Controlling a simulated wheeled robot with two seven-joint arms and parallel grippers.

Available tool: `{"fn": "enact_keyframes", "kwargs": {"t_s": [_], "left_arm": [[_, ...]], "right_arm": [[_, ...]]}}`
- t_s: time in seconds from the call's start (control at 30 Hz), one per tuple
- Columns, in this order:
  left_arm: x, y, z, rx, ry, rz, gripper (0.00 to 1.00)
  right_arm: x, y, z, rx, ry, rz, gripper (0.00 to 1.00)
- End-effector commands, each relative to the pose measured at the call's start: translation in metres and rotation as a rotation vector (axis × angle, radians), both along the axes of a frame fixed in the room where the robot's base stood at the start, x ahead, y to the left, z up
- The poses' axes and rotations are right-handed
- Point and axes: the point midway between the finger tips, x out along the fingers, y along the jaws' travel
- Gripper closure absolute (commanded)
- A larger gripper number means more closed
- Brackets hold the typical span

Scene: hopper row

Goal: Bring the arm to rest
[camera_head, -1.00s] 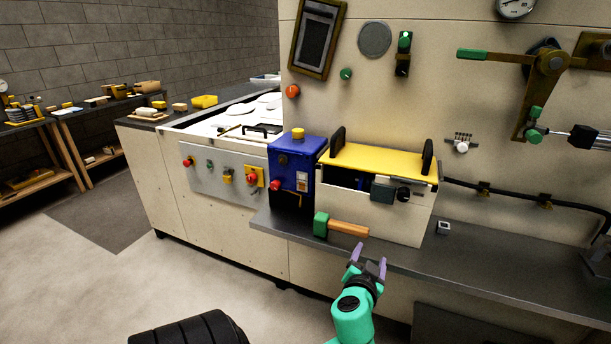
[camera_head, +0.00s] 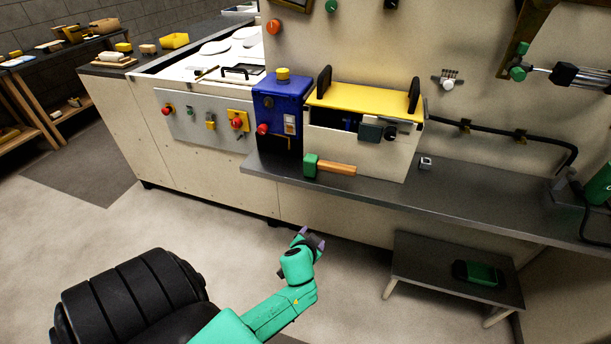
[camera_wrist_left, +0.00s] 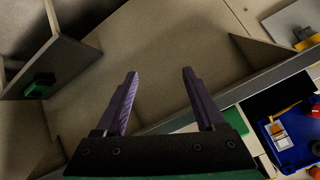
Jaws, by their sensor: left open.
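My left gripper (camera_head: 311,237) is at the end of my green arm, in the lower middle of the head view. It is in front of and below the edge of the grey counter (camera_head: 480,207), over the floor and touching nothing. In the left wrist view my left gripper (camera_wrist_left: 160,73) has its two purple fingers spread apart, with nothing between them. My right gripper is not in view.
A green-headed mallet (camera_head: 335,168) lies on the counter before the yellow-lidded hopper (camera_head: 365,103). A blue box (camera_head: 278,105) stands beside the hopper. A low bench (camera_head: 420,256) holding a green object (camera_head: 482,272) stands at right. Pale floor (camera_head: 200,222) is clear.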

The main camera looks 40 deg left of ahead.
Motion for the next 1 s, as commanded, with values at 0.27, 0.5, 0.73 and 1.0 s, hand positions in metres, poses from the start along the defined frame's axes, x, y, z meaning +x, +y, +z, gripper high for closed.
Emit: {"fn": "enact_keyframes", "kwargs": {"t_s": [0.27,0.5,0.73,1.0], "left_arm": [[0.000,0.000,0.000,-0.001,0.000,-0.001,0.29],[0.000,0.000,0.000,0.000,0.000,0.000,0.29],[-0.002,-0.001,-0.006,-0.003,0.011,-0.004,0.29],[-0.104,-0.028,-0.159,-0.134,0.346,-0.112,0.29]], "right_arm": [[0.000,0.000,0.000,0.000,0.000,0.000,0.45],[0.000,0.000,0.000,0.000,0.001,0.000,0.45],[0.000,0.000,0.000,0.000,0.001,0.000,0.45],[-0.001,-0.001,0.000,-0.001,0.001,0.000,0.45]]}}
